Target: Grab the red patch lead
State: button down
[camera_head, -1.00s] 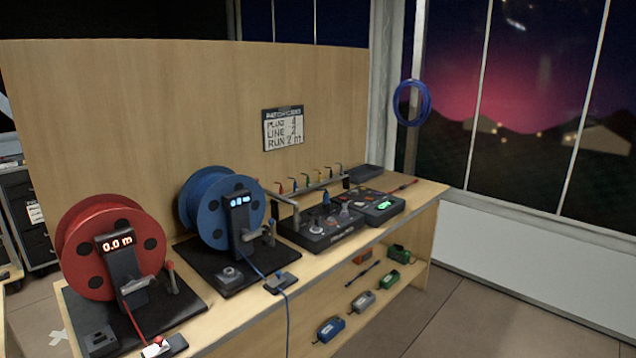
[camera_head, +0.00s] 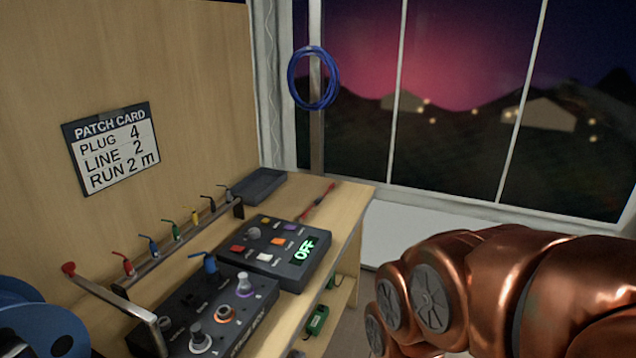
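The red patch lead (camera_head: 124,262) hangs at the near left end of a rack rail (camera_head: 178,246) along the back of the bench. It is small, with a thin red end sticking up. Blue, green, yellow, black and grey leads stand in a row on the same rail to its right. My copper-coloured arm fills the lower right of the view, well to the right of the rack. My gripper is not in view.
A control box with a green "OFF" display (camera_head: 303,250) and a box with knobs (camera_head: 205,312) stand in front of the rack. A grey lever with a red tip (camera_head: 118,302) rises at left. A red-and-black stick (camera_head: 318,202) lies near the bench's far end. Blue cable (camera_head: 313,78) hangs by the window.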

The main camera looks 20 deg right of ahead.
aim_at(319, 197)
jog(key=z, duration=0.15)
jog(key=i, duration=0.6)
jog(key=z, duration=1.5)
jog(key=i, duration=1.5)
jog(key=u, duration=2.9)
